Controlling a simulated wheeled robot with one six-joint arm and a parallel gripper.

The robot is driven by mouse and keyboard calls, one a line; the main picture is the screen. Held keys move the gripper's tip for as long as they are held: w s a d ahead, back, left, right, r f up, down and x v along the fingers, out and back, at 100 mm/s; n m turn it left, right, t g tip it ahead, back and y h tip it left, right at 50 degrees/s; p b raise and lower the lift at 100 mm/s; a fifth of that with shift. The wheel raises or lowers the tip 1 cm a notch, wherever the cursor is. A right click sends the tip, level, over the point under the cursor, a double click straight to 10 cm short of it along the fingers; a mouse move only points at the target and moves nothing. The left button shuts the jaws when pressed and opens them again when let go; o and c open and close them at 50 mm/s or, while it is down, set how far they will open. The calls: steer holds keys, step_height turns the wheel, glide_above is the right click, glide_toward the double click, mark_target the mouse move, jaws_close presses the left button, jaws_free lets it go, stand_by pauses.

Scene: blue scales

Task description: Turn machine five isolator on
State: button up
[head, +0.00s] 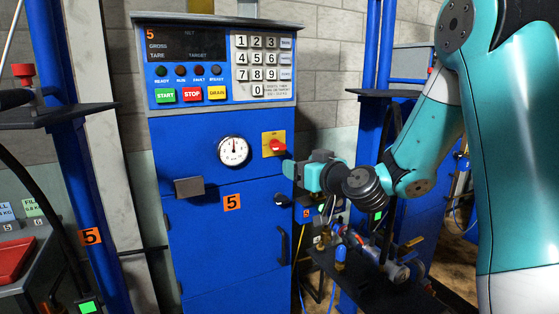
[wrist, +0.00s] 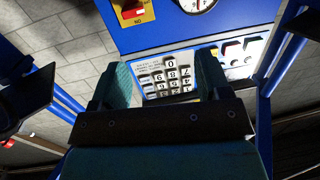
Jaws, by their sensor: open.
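The machine five isolator is a red rotary handle (head: 275,146) on a yellow plate (head: 267,138), on the right of the blue cabinet's front. The handle's exact angle is hard to tell in the head view. In the wrist view the red handle (wrist: 132,12) is at the top edge, partly cut off, and looks roughly crosswise, with small lettering on the plate. My gripper (head: 291,170) is below and right of the isolator in the head view, apart from it. In the wrist view my gripper (wrist: 160,78) has its fingers wide apart with nothing between them.
The blue cabinet (head: 220,245) carries an orange 5 label (head: 232,202), a round gauge (head: 233,151), a keypad (head: 263,65) and start, stop and drain buttons (head: 191,95). A black shelf with pipe fittings (head: 375,260) stands below my arm. A blue post (head: 75,160) stands left.

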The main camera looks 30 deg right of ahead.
mark_target(281, 147)
steer(key=shift+m+t+h, duration=0.3)
steer(key=shift+m+h, duration=0.2)
steer(key=shift+h, duration=0.4)
steer(key=w+d+p, duration=0.1)
steer(key=w+p, duration=0.3)
steer(key=w, duration=0.1)
steer(key=w+d+p, duration=0.1)
steer(key=w+p, duration=0.3)
steer(key=w, duration=0.2)
steer(key=w+d+p, duration=0.1)
steer(key=w+p, duration=0.3)
steer(key=w, duration=0.1)
steer(key=shift+w+d+f, duration=0.1)
steer(key=shift+w, duration=0.25)
steer(key=shift+w+f, duration=0.1)
steer(key=shift+w, duration=0.4)
steer(key=c, duration=0.9)
